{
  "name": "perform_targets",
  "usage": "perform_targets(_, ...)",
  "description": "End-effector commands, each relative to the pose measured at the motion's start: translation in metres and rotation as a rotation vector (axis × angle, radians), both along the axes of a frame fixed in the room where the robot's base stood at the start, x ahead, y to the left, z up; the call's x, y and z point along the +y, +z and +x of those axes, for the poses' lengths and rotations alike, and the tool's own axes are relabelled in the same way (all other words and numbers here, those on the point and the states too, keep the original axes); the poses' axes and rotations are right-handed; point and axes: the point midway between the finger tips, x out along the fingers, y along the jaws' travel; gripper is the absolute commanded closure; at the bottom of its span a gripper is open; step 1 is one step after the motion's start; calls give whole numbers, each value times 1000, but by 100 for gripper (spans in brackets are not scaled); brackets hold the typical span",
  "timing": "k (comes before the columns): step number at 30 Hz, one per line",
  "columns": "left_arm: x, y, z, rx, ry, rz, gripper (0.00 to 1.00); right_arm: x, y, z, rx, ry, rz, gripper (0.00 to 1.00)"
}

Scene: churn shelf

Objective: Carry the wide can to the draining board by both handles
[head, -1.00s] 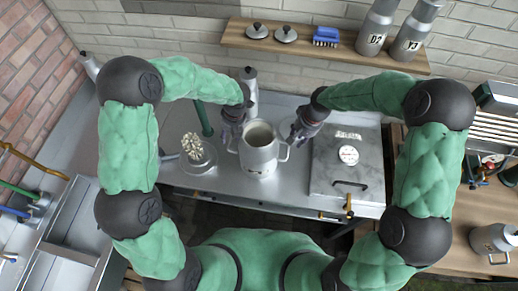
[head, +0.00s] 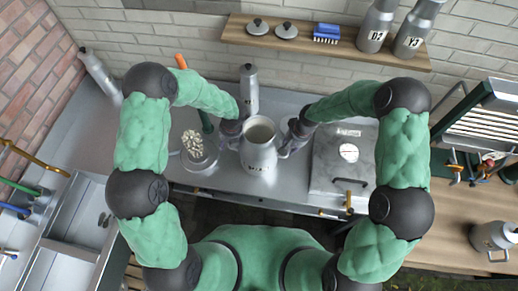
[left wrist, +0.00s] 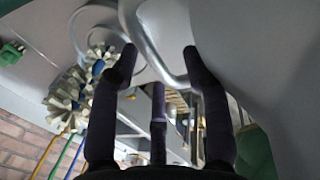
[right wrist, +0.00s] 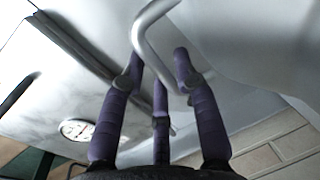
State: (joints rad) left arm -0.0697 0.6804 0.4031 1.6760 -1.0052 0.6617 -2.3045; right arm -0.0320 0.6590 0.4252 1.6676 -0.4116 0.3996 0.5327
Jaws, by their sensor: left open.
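The wide can (head: 259,158) is a pale metal can with an open top and a handle on each side. It stands upright on the metal counter in the middle of the head view. My left gripper (head: 232,138) is open at its left handle; in the left wrist view the handle loop (left wrist: 150,45) passes between the fingers. My right gripper (head: 290,140) is at the right handle. In the right wrist view that handle (right wrist: 147,40) runs between the fingers, which are partly closed; a firm grip cannot be made out. I cannot tell the draining board apart from the sink unit.
A round base with a pale bristly brush head (head: 193,143) stands close left of the can. A tall bottle-like can (head: 249,90) is behind it. A lidded metal box (head: 342,170) stands to the right. The sink (head: 75,235) is at the lower left. A wooden shelf (head: 260,42) hangs above.

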Motion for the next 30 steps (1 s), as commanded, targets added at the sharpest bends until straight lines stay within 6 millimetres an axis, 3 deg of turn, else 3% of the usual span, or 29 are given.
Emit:
perform_targets(12, 1, -7, 0, 1, 1, 0, 53, 1, -7, 0, 1, -1, 0, 69)
perform_targets(13, 1, -7, 0, 1, 1, 0, 55, 1, -7, 0, 1, -1, 0, 72)
perform_targets(16, 1, -7, 0, 1, 1, 0, 84, 1, -7, 0, 1, 0, 0, 100)
perform_targets(18, 1, -7, 0, 1, 1, 0, 100, 1, -7, 0, 1, 0, 0, 100)
perform_targets(30, 2, -5, 1, -1, 0, 0, 100, 1, -5, 1, -2, 0, 1, 100)
